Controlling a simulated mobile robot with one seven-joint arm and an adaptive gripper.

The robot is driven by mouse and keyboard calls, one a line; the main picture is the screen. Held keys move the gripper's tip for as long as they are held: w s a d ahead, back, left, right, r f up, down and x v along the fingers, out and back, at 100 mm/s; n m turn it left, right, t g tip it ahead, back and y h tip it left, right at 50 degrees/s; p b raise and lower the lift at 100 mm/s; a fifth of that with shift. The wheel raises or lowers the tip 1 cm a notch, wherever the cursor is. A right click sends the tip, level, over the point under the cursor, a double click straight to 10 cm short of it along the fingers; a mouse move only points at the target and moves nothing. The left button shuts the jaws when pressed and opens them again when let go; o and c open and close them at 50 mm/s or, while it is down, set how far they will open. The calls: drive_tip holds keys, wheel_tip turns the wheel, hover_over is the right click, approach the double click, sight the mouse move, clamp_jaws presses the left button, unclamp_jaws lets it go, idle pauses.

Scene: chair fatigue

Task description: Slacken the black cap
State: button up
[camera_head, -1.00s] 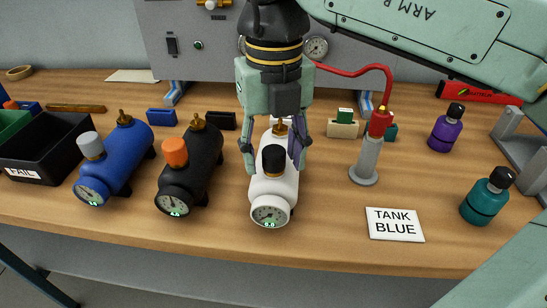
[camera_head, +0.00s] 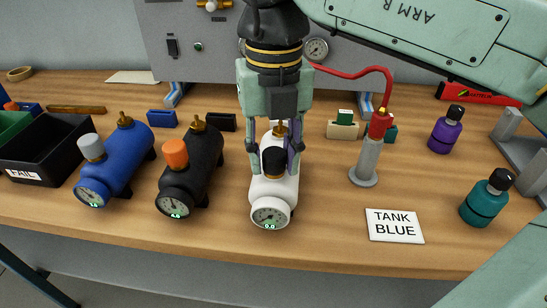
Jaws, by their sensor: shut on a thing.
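The black cap (camera_head: 273,162) sits on top of the white tank (camera_head: 280,193), toward its front end. My gripper (camera_head: 274,155) reaches down from above, with its fingers on the left and right sides of the cap, shut on it. The fingers hide the sides of the cap. The white tank has a round gauge (camera_head: 269,215) with small green digits on its front and a brass fitting (camera_head: 281,130) behind the cap, partly hidden by my gripper.
A black tank (camera_head: 190,170) with an orange cap and a blue tank (camera_head: 117,165) with a grey cap stand to the left. A grey post (camera_head: 366,162) with a red hose and a "TANK BLUE" card (camera_head: 395,225) are to the right. Purple (camera_head: 445,132) and teal (camera_head: 484,203) bottles stand farther right.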

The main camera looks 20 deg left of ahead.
drive_tip(key=n+p, duration=0.1)
drive_tip(key=n, duration=0.1)
drive_tip(key=shift+r+n, duration=0.1)
drive_tip(key=shift+n, duration=0.3)
drive_tip(key=shift+d+n, duration=0.1)
drive_tip(key=shift+n, duration=0.5)
drive_tip(key=n+p, duration=0.1)
drive_tip(key=n, duration=0.2)
drive_tip(key=shift+n, duration=0.3)
drive_tip(key=shift+n, duration=0.3)
drive_tip(key=n, duration=0.3)
drive_tip(key=shift+n+p, duration=0.3)
drive_tip(key=shift+n, duration=0.1)
